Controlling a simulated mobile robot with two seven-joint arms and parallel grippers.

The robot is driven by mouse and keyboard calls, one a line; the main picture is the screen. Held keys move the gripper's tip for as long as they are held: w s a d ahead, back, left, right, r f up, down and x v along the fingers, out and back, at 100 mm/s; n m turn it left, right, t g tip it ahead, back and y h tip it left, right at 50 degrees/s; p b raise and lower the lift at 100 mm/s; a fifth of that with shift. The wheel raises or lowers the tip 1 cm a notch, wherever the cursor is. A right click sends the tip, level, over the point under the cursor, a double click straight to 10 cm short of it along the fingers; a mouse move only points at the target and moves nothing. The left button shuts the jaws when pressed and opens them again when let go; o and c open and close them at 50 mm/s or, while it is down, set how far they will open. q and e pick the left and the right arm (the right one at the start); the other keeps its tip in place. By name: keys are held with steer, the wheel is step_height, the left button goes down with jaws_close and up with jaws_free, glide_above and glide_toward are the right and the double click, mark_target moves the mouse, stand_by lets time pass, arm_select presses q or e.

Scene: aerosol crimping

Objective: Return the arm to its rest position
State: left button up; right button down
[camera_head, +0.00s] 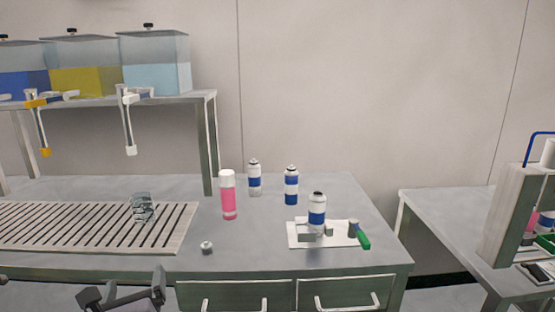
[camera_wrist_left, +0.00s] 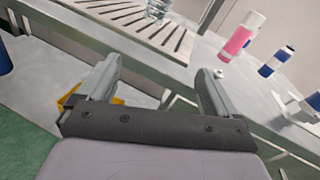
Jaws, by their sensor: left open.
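My left gripper (camera_head: 122,294) is open and empty, low in the head view in front of the workbench (camera_head: 270,258). In the left wrist view its two fingers (camera_wrist_left: 157,82) stand wide apart with nothing between them. My right gripper is in neither view. On the bench, a blue-and-white can (camera_head: 317,212) stands upright on a white plate (camera_head: 298,240). A green-handled tool (camera_head: 361,236) lies at the plate's right side. A small cap-like part (camera_head: 206,248) lies alone near the front edge.
A pink can with white top (camera_head: 228,196) and two blue-banded cans (camera_head: 254,178) (camera_head: 291,185) stand behind. A slatted grate (camera_head: 90,226) carries a clear glass item (camera_head: 142,208). Tanks stand on a shelf (camera_head: 190,98). A second table (camera_head: 440,225) is at right.

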arm_select(q)
steer(key=s+d+f+n+g+h+p, duration=0.1)
steer(key=s+d+f+n+g+h, duration=0.1)
steer(key=s+f+n, duration=0.35)
steer(key=s+d+f+n+g+h+p, duration=0.1)
steer(key=s+d+f+n+h, duration=0.15)
steer(key=f+n, duration=0.45)
steer(key=s+d+f+n+g+h, duration=0.1)
steer(key=s+f+n, duration=0.3)
steer(key=s+n, duration=0.3)
steer(key=s+d+f+n+g+h+p, duration=0.1)
steer(key=s+f+n+g+h, duration=0.1)
steer(key=s+f+n, duration=0.2)
steer(key=s+n, duration=0.3)
steer(key=n, duration=0.1)
steer(key=shift+d+f, duration=0.2)
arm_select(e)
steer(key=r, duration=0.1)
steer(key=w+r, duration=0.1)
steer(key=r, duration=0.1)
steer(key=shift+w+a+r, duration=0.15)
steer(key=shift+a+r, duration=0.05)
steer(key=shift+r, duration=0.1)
